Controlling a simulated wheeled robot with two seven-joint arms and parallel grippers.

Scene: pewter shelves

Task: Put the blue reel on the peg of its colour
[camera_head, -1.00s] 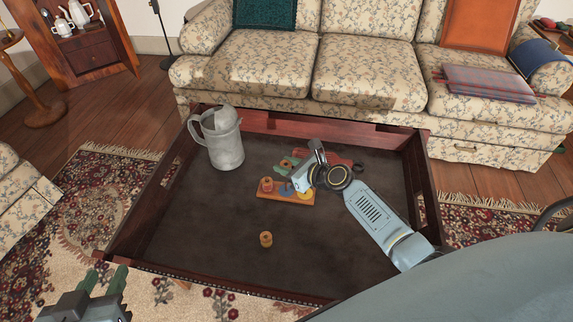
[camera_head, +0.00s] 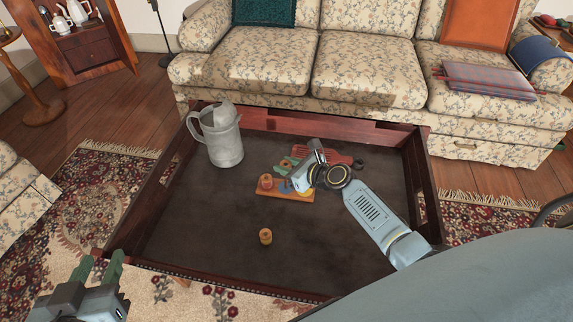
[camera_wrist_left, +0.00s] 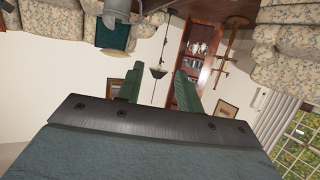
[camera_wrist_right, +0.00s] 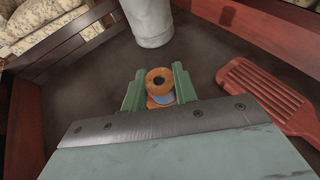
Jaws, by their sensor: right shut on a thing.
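The blue reel (camera_wrist_right: 158,98), with wooden flanges, is held upright between the fingers of my right gripper (camera_wrist_right: 157,82). In the head view my right gripper (camera_head: 288,164) is over the far side of the wooden peg board (camera_head: 284,195). On the board, a red reel (camera_head: 266,182) stands at the left end and a blue spot (camera_head: 285,188) shows in the middle. The right part of the board is partly hidden by my arm. A yellowish reel (camera_head: 265,236) stands apart on the table, nearer me. My left gripper (camera_head: 100,262) is open and empty outside the table's left front corner.
A grey metal pitcher (camera_head: 222,140) stands at the far left of the dark table. A red slotted spatula (camera_head: 340,157) lies behind my right gripper; it also shows in the right wrist view (camera_wrist_right: 265,92). Raised wooden walls (camera_head: 152,200) surround the table. Its front left area is clear.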

